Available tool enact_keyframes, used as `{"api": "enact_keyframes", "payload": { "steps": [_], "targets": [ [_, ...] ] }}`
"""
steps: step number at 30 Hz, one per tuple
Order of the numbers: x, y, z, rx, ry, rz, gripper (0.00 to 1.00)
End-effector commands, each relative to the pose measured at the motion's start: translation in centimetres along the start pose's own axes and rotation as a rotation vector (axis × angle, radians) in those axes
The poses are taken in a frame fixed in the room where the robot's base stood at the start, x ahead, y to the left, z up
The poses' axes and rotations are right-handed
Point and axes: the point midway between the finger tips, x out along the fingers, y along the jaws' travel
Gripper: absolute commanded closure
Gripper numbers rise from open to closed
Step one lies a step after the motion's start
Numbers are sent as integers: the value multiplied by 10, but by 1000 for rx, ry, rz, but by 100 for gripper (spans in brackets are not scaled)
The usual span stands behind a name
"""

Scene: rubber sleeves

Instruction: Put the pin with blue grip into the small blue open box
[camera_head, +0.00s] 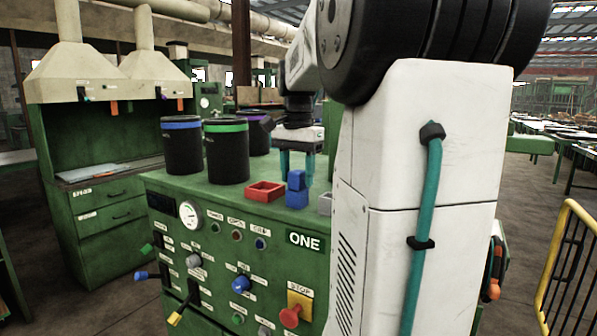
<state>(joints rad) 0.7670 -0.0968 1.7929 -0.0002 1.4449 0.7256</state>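My gripper (297,174) points down over the green machine top, with two teal fingers standing apart. A small blue block-like piece (296,181) shows between or just in front of the fingertips; it may be the pin's blue grip, but no pin shaft can be made out. Directly under it is a small blue box (297,200), seen from its front side; its inside is hidden. The blue piece appears to be at or just above the box's rim. I cannot tell whether the fingers touch the piece.
A red open box (265,191) is left of the blue one, and a grey box (325,204) is right, partly behind my arm. Black canisters with blue (182,148), green (226,153) and purple (257,134) bands stand behind. The green machine (170,184) has protruding levers and knobs in front.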

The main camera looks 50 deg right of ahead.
Motion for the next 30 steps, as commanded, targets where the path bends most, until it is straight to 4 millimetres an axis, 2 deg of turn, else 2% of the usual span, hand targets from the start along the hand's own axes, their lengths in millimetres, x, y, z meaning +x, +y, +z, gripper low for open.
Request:
{"api": "enact_keyframes", "payload": {
  "steps": [11,24,30],
  "targets": [
    [-4,0,0,0,0,0,42],
    [-70,-1,0,0,1,-1,42],
    [-78,0,0,0,0,0,42]
  ]
}}
